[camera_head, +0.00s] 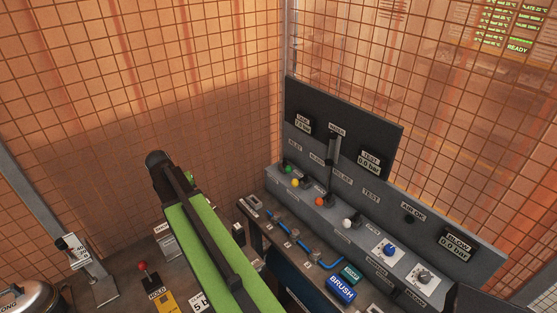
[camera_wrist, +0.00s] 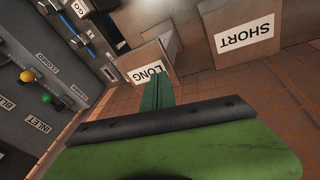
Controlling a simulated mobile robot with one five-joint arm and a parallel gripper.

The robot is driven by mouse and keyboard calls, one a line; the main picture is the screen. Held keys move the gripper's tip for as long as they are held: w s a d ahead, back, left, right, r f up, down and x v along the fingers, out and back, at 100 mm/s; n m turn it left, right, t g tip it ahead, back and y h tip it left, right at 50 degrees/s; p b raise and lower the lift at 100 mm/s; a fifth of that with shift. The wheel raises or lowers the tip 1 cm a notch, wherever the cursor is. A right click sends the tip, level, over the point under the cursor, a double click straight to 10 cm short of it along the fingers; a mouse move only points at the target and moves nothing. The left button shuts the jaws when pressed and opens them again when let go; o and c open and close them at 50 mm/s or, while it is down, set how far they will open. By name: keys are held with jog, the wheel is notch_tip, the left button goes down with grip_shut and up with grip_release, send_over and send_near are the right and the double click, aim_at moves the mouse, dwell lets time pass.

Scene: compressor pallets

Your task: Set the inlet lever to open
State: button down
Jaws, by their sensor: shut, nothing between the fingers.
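The inlet lever has a green knob (camera_head: 288,169) and is the leftmost lever on the sloped grey panel in the head view. In the wrist view its green knob (camera_wrist: 47,97) is at the left, near the INLET label (camera_wrist: 38,124). A plate that appears to read CLOSED (camera_wrist: 80,92) lies on the panel edge in front of it. The lever's exact setting is hard to read. My gripper (camera_wrist: 157,88) shows as a narrow green piece in the wrist view, shut and empty, apart from the lever and to its right there. In the head view my green arm link hides the gripper.
The yellow-knobbed lever (camera_head: 296,183) stands close beside the inlet lever. The orange-knobbed (camera_head: 320,201) and white-knobbed (camera_head: 348,223) levers follow rightward. Boxes marked LONG (camera_wrist: 146,70) and SHORT (camera_wrist: 240,35) stand near my gripper. Mesh walls (camera_head: 220,90) enclose the bench.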

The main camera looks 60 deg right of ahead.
jog(key=s+d+r+m+g+h+p, duration=0.1)
jog(key=s+d+r+m, duration=0.1)
jog(key=d, duration=0.8)
jog(key=s+d+r+m+h, duration=0.1)
jog(key=s+d+m, duration=0.1)
jog(key=d, duration=0.8)
jog(key=m+g+h+b, duration=0.1)
jog(key=m+b, duration=0.1)
jog(key=b, duration=0.7)
send_near(287, 166)
jog(key=f, duration=0.4)
jog(key=d+f, duration=0.1)
jog(key=f, duration=0.1)
jog(key=shift+w, duration=0.2)
jog(key=shift+s+d, duration=0.15)
